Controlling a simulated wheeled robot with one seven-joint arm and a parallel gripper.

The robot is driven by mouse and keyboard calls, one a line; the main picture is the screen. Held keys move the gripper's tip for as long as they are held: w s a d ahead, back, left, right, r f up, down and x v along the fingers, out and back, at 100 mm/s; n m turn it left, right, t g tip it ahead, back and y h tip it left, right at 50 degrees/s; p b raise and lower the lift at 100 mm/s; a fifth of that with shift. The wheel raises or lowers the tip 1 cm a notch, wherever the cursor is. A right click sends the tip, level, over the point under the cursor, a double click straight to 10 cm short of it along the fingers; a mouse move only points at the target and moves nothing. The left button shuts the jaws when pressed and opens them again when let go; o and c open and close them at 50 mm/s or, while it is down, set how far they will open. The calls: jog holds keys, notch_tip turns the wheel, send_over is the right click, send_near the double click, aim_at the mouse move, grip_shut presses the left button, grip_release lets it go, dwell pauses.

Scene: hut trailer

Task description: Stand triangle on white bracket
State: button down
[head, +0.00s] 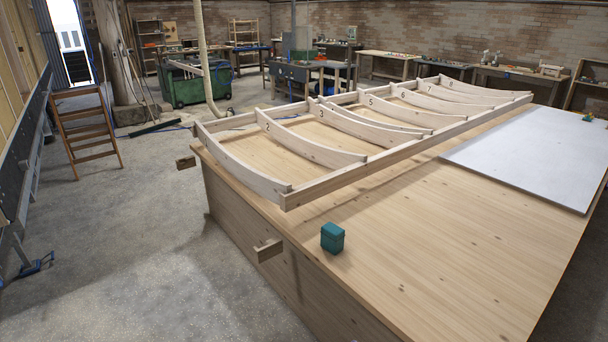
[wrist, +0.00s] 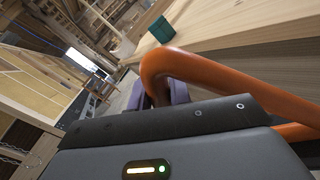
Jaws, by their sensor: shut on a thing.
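An orange bent tube, which looks like the triangle (wrist: 215,72), crosses the wrist view from the centre to the lower right. My gripper (wrist: 165,93), with purple fingers, is shut on it near its rounded corner. The fingertips are partly hidden behind the tube and my dark wrist housing. The triangle is tilted in the wrist view, and only part of it shows. The head view shows neither my gripper nor the triangle. I cannot make out a white bracket in either view.
A large wooden table (head: 420,240) carries a ribbed wooden frame (head: 375,160), a flat white panel (head: 535,155) and a small teal box (head: 332,238). The teal box also shows in the wrist view (wrist: 161,29). Wooden blocks (head: 268,250) jut from the table's side.

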jog(key=shift+r, duration=0.1)
jog(key=w+r, duration=0.4)
jog(key=r, duration=0.1)
jog(key=shift+w+r, duration=0.15)
jog(key=shift+w, duration=0.05)
